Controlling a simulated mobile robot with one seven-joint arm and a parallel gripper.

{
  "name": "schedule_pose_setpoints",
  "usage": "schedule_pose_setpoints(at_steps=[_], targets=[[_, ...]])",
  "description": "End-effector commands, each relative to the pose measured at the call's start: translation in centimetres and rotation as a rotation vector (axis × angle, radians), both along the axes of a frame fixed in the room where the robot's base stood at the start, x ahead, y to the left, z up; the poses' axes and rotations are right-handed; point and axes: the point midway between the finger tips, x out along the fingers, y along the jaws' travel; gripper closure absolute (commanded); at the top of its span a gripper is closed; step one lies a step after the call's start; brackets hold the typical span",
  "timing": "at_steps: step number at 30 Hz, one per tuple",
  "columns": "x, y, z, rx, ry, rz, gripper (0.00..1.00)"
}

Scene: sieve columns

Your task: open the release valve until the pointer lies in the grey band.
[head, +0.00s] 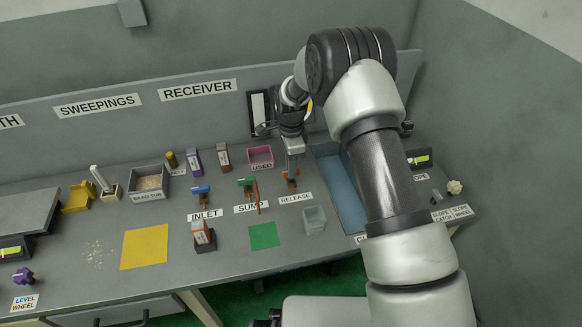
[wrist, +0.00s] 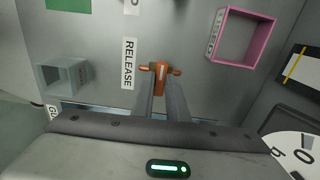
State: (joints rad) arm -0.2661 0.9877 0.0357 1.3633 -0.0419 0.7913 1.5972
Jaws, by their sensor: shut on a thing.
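The release valve (head: 291,184) is a small orange-brown fitting beside the RELEASE label (head: 296,198). In the wrist view its orange T-shaped handle (wrist: 161,71) lies between my fingertips. My gripper (head: 292,168) reaches down onto the valve from above and is shut on the handle; it also shows in the wrist view (wrist: 161,88). A white round dial (wrist: 300,150) is cut off at the lower right of the wrist view. Its pointer and grey band cannot be made out. In the head view my arm hides most of that area.
The pink USED tray (head: 261,150) stands behind the valves. The green-handled sump valve (head: 246,183) and blue-handled inlet valve (head: 200,190) are to the left. A clear tub (head: 314,212) stands in front. A blue basin (head: 336,170) is to the right.

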Motion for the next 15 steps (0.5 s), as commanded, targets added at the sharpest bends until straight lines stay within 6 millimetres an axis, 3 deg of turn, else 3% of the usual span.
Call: schedule_pose_setpoints(at_steps=[8,15], targets=[[0.01,0.00,0.01,0.000,0.000,0.104,1.00],[0.01,-0.01,0.00,0.000,0.000,0.299,1.00]])
